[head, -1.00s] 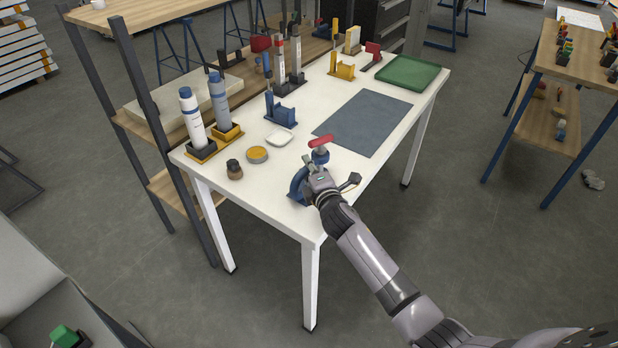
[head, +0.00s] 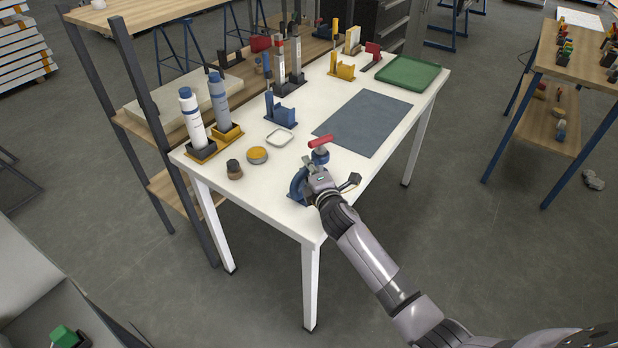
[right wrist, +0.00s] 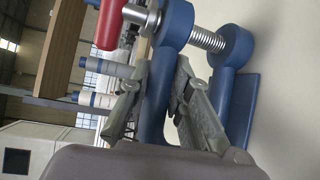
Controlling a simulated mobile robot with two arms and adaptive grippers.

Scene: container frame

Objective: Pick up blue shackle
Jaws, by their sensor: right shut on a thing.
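The blue shackle (head: 297,187) stands at the near edge of the white table (head: 232,202), with a screw and a red handle (head: 321,141) on top. My right gripper (head: 313,172) is at it and partly covers it. In the right wrist view the fingers (right wrist: 157,75) are shut on a blue bar of the shackle (right wrist: 233,47), one on each side. The screw and red handle (right wrist: 108,24) show above the fingers. I cannot tell whether the shackle is clear of the table. My left gripper is not in view.
A round yellow-topped tin (head: 257,155), a small brown jar (head: 234,169) and a white dish (head: 280,138) stand left of the shackle. Bottles (head: 192,118) stand at the left. A dark grey mat (head: 365,122) and a green tray (head: 408,73) lie farther back.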

